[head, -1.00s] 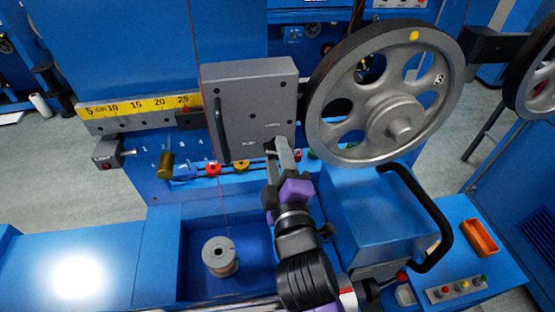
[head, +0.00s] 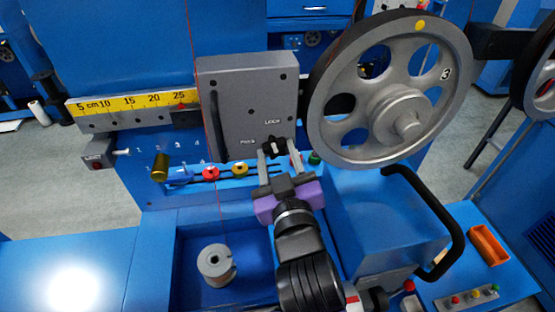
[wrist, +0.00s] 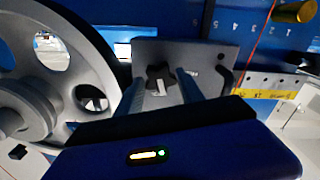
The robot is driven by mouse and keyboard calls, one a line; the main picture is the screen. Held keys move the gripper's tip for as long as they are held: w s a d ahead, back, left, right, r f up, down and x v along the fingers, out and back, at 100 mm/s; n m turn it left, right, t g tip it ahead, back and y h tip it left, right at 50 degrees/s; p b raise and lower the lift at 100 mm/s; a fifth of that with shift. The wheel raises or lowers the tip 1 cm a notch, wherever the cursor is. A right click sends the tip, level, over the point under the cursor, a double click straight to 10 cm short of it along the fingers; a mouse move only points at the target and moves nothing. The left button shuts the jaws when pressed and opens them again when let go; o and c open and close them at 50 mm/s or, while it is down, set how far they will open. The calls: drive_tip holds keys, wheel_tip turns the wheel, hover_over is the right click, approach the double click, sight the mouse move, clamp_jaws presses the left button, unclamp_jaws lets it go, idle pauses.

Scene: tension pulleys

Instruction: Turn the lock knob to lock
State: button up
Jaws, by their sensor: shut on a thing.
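The lock knob (head: 273,147) is a small black star-shaped knob low on the front of the grey carriage box (head: 245,98), beside small lettering. In the wrist view the knob (wrist: 160,79) shows between the two fingers, in front of the grey plate. My gripper (head: 278,156) reaches up from below with its fingers on either side of the knob, shut on it. It also shows in the wrist view (wrist: 163,85). The exact finger contact is hard to make out.
A large grey spoked wheel (head: 347,129) stands close to the right of the box. A yellow ruler (head: 130,103) runs to the left. Below are a red knob (head: 210,173), a yellow knob (head: 240,169) and a grey spool (head: 216,264) in a blue tray. A black handle (head: 440,214) curves at right.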

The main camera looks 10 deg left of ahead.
drive_tip(key=shift+f+m+b, duration=0.15)
drive_tip(key=shift+m+b, duration=0.35)
drive_tip(key=shift+m, duration=1)
drive_tip(key=o, duration=1.3)
drive_tip(key=v, duration=0.7)
drive_tip(key=shift+s+b, duration=0.4)
